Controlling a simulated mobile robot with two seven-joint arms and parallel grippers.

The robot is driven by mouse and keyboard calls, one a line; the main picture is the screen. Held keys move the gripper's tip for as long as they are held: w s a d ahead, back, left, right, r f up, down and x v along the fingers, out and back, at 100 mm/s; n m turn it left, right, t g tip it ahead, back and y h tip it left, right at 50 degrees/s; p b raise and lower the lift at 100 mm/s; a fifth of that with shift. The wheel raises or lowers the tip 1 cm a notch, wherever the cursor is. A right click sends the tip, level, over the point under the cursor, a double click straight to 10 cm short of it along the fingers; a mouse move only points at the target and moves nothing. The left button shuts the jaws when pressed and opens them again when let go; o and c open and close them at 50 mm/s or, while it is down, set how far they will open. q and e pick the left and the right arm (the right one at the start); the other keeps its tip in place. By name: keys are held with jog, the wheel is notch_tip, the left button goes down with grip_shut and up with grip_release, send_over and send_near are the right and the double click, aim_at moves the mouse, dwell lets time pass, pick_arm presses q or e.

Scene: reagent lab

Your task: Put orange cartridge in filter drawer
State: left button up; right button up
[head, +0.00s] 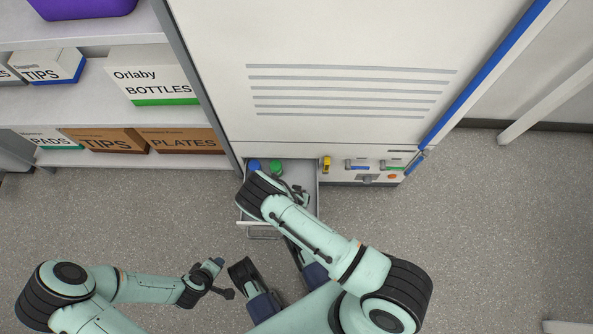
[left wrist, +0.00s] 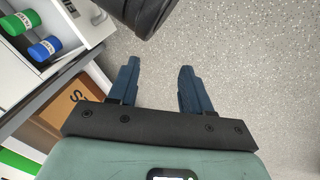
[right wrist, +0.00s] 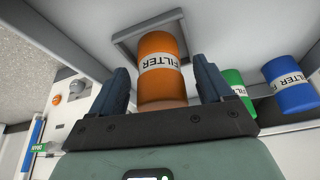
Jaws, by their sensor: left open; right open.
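The orange cartridge (right wrist: 162,58), with a white FILTER label, is between the fingers of my right gripper (right wrist: 161,72) in the right wrist view. The fingers are open, one on each side of it. It appears to be inside the open filter drawer (head: 243,211); whether it rests on the floor is unclear. My right arm hides it in the head view, where the right gripper (head: 298,192) is over the drawer. A green cartridge (right wrist: 233,82) and a blue cartridge (right wrist: 288,84) stand in the drawer, towards its back. My left gripper (head: 221,278) is open and empty, above the floor.
The machine's lower panel (head: 340,178) is right of the drawer, with a yellow part (head: 326,165) and an orange knob (head: 392,177). Shelves with boxes, including a PLATES box (head: 185,141), stand on the left. The floor right of the drawer is clear.

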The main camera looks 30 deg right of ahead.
pick_arm(q)
jog(key=s+d+r+g+h+p, duration=0.1)
jog(key=s+d+r+g+p, duration=0.1)
jog(key=s, duration=0.4)
notch_tip(320, 180, up, 2)
jog(key=shift+d+r+m+p, duration=0.25)
jog(key=shift+d+p, duration=0.3)
jog(key=shift+p, duration=0.3)
pick_arm(e)
jog(key=v, duration=1.2)
